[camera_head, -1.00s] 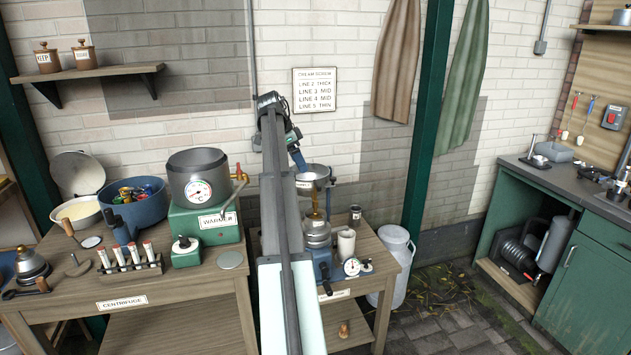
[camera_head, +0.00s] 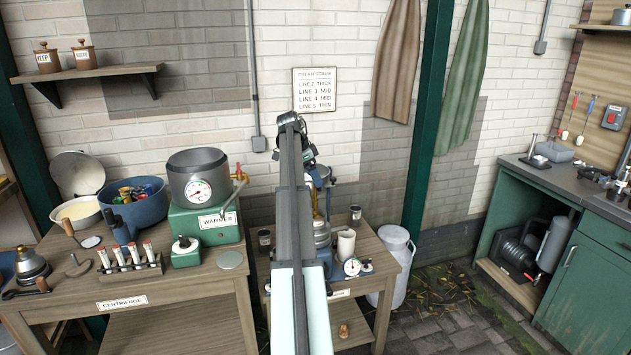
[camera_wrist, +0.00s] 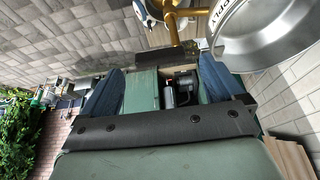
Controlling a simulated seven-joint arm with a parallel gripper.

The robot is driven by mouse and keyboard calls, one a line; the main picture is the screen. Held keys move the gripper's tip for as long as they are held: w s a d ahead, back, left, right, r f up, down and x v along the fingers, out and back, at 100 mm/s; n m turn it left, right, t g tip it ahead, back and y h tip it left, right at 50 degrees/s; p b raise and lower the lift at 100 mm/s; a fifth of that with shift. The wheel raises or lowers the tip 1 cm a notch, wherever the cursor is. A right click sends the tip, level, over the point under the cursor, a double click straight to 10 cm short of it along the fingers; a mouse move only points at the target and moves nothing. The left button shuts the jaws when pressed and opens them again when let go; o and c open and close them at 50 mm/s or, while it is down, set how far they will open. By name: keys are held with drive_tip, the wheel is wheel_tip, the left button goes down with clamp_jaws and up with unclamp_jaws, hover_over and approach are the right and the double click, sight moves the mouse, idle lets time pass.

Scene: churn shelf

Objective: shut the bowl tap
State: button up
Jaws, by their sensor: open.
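The bowl (camera_wrist: 275,30) is a shiny metal vessel at the top right of the wrist view, with lettering on its side. I see no contact.
Below the bowl stands a machine (camera_head: 323,235) on the right wooden table, with an amber strip above it. A white cup (camera_head: 346,244), a dial gauge (camera_head: 352,267) and small jars are close by. The warmer (camera_head: 205,222) stands on the left table.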

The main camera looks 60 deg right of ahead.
drive_tip(key=shift+x, duration=1.35)
drive_tip(key=shift+c, duration=0.3)
drive_tip(key=c, duration=1)
